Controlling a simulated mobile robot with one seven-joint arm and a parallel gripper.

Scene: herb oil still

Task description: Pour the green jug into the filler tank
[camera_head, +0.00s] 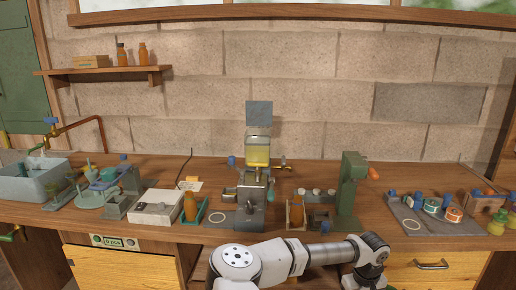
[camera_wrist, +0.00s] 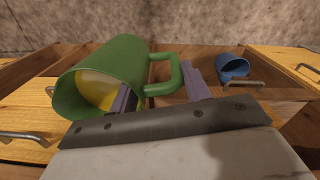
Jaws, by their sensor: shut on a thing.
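The green jug (camera_wrist: 118,68) shows in the wrist view, its open mouth facing lower left and yellow liquid (camera_wrist: 97,90) visible inside. My gripper (camera_wrist: 160,92) is shut on its handle, with one finger on each side. The head view shows my arm at the bottom, but its fingers and the jug are hidden there. A clear tank with yellow liquid (camera_head: 257,154) stands mid-bench in the head view, with a grey raised plate (camera_head: 259,114) above it. It looks like the filler tank. The jug is apart from it, low at the bench front.
A green press (camera_head: 350,190) stands right of the tank. Amber bottles (camera_head: 190,207) (camera_head: 296,212) stand on both sides of it. A grey mat (camera_head: 420,224) with small jars lies further right. In the wrist view, a blue cup (camera_wrist: 232,67) lies near the drawers.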

